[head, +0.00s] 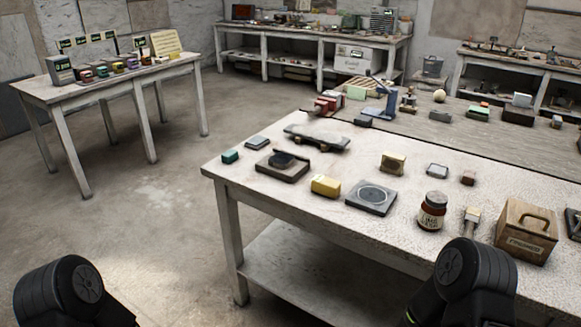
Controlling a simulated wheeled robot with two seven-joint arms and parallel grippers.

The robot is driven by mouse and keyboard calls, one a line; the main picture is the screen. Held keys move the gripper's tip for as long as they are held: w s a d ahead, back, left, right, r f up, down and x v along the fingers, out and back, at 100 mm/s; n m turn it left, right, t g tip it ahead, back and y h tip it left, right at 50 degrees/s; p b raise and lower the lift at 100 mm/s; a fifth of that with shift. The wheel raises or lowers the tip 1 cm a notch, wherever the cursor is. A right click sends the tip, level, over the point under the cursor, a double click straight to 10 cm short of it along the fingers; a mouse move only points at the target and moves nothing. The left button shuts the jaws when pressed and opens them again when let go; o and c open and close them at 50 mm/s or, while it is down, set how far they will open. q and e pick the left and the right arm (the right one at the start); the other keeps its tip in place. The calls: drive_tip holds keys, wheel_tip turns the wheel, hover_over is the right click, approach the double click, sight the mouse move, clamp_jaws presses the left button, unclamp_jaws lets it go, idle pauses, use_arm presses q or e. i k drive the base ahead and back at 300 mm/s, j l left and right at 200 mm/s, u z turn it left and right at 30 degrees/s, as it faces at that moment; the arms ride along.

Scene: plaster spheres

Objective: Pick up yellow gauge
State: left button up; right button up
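A small yellow block-shaped object (325,186) lies near the front edge of the white speckled table (290,212). A second, duller yellow box-like object (393,162) with a darker front face stands farther back and to the right. I cannot tell for certain which of the two is the yellow gauge. Both stand clear of any arm. Only black arm links of mine show at the bottom left and bottom right. Neither gripper is in view.
Around the yellow objects are a dark square plate with a round disc (371,197), a black scale-like device (282,165), a brown jar (431,211), a brush (471,221) and a wooden box (525,230). A side table (110,88) stands left, with open floor between.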

sight(329, 188)
drive_tip(key=i+j, duration=1.15)
